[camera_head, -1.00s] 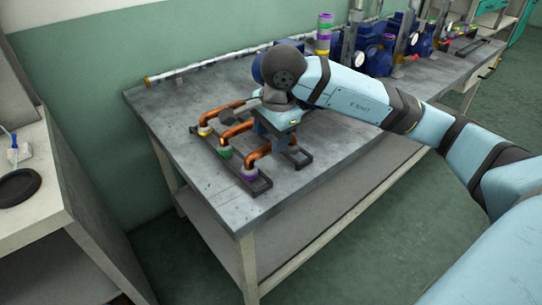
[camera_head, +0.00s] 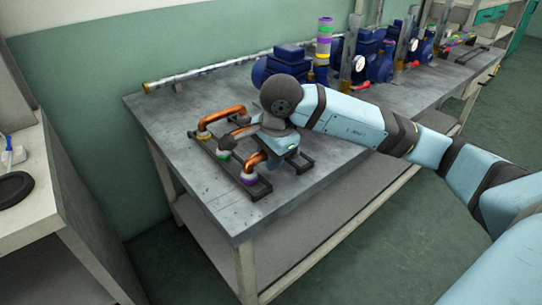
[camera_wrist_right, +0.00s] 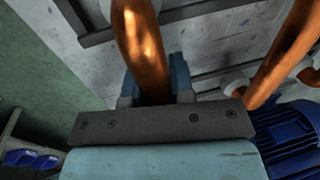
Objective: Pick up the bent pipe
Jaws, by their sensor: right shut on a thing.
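Several copper bent pipes lie across a dark rack (camera_head: 262,190) at the near left of the table. The rear one (camera_head: 222,114) and the middle one (camera_head: 240,131) show partly beside my arm. The front bent pipe (camera_head: 254,161) has its near end at a purple-and-white collar (camera_head: 247,178). My right gripper (camera_head: 281,151) is low over this front pipe and hides its far part. In the right wrist view, the bent pipe (camera_wrist_right: 143,40) runs between the two blue fingers, which are shut on it. Another copper pipe (camera_wrist_right: 288,55) stands to its right. My left gripper is not in view.
Blue pumps (camera_head: 375,55) and a stack of coloured rings (camera_head: 323,45) stand at the back of the grey table (camera_head: 200,200). A long pipe (camera_head: 200,68) lies along the wall. A pale bench (camera_head: 40,200) stands left.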

